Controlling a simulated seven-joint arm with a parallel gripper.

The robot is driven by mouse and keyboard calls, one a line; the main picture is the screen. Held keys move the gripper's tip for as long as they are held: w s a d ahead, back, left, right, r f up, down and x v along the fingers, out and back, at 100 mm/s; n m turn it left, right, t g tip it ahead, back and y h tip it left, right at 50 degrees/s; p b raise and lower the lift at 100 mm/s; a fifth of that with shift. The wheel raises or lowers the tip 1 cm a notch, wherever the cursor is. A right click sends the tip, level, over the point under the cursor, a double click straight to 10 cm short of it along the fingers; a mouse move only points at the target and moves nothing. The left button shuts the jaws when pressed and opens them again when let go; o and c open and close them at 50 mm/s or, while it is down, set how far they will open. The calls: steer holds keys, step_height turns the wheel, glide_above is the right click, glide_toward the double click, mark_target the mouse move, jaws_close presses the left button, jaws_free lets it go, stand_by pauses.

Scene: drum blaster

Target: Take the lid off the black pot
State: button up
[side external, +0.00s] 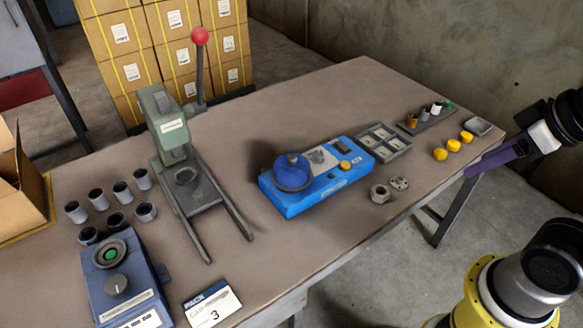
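I cannot tell for certain which thing is the black pot. A small dark jar with a pale top (437,108) stands in a row of small jars at the right of the table. Several dark cylinders with pale sides (122,192) stand at the left. A blue machine (310,200) in the middle carries a round, translucent blue dome (292,172). My gripper (489,161), with purple fingers, is at the right, beyond the yellow knobs and apart from all of these. Its fingers overlap in this view, so its opening is unclear.
A green lever press (170,125) with a red ball handle stands left of the blue machine. A grey divided tray (383,141), yellow knobs (453,145) and metal parts (380,193) lie to its right. A blue control box (125,285) is at front left.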

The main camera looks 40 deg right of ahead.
steer(key=shift+o, duration=0.6)
